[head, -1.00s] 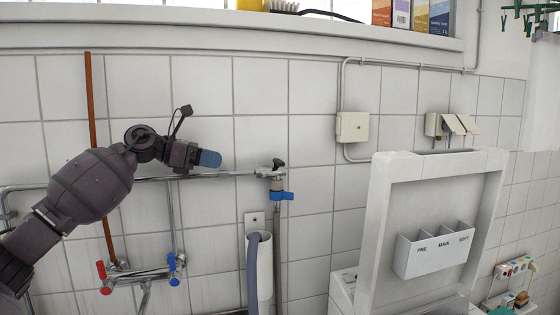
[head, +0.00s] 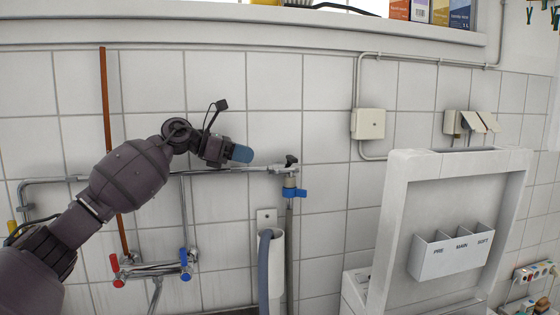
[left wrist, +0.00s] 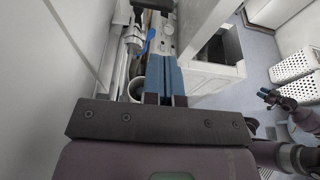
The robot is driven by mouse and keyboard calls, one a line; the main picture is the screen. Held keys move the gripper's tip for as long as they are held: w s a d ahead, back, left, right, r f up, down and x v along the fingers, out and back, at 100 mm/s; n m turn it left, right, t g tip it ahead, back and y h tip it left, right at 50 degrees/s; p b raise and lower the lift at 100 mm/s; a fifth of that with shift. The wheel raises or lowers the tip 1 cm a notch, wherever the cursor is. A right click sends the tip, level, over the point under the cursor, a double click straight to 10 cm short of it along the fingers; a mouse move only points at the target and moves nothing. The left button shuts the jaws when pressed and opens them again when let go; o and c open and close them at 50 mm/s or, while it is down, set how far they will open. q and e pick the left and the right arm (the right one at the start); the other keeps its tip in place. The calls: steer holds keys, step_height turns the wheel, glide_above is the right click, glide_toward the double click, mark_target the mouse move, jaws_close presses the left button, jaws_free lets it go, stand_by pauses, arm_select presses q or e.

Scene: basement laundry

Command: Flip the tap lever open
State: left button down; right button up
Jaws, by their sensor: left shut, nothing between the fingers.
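The tap (head: 290,174) is on the tiled wall at the end of a horizontal chrome pipe, with a black knob on top. Its blue lever (head: 294,193) sticks out sideways, roughly level, below the tap body. My left gripper (head: 243,154) is shut and empty, left of the tap and a little higher than the lever, with a gap between them. In the left wrist view its blue fingers (left wrist: 162,76) lie together. A blue piece beyond them, likely the lever (left wrist: 150,40), is partly hidden. What looks like my right gripper (left wrist: 275,98) is small at the right; its jaws are unclear.
A mixer (head: 152,270) with red and blue handles is below my left arm. A grey hose (head: 265,270) sits in a white holder under the tap. A windowsill ledge (head: 250,33) runs above.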

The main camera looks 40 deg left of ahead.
mark_target(290, 161)
arm_select(q)
steer(key=shift+w+r+x, duration=0.1)
steer(key=shift+r+x, duration=0.1)
steer(key=shift+x, duration=1.3)
steer(key=shift+w+r+x, duration=0.1)
steer(key=shift+r+x, duration=0.15)
steer(key=shift+x, duration=1.2)
steer(key=shift+r+x, duration=0.2)
steer(key=shift+x, duration=1.3)
steer(key=shift+d, duration=0.15)
